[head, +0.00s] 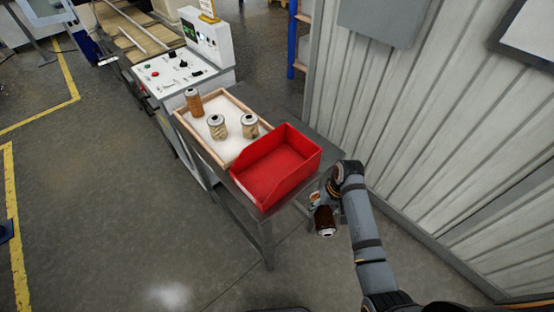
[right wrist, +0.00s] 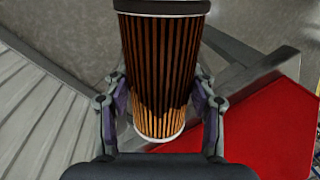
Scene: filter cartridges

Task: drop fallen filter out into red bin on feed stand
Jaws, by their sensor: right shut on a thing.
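My right gripper (head: 318,205) is shut on a brown pleated filter (head: 325,220) with a dark band and a pale end cap. It holds the filter in the air just off the right end of the feed stand (head: 268,232), beside the red bin. In the right wrist view the filter (right wrist: 165,75) sits between both fingers (right wrist: 160,105). The red bin (head: 282,170) stands on the near right part of the stand; its floor looks empty. It also shows at the right in the right wrist view (right wrist: 265,135). My left gripper is not in view.
A wooden-rimmed tray (head: 190,133) on the stand holds three upright filters: an orange-brown one (head: 194,103) and two paler ones (head: 217,128), (head: 249,126). A control panel (head: 172,72) stands behind. A corrugated wall (head: 420,130) is close on the right.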

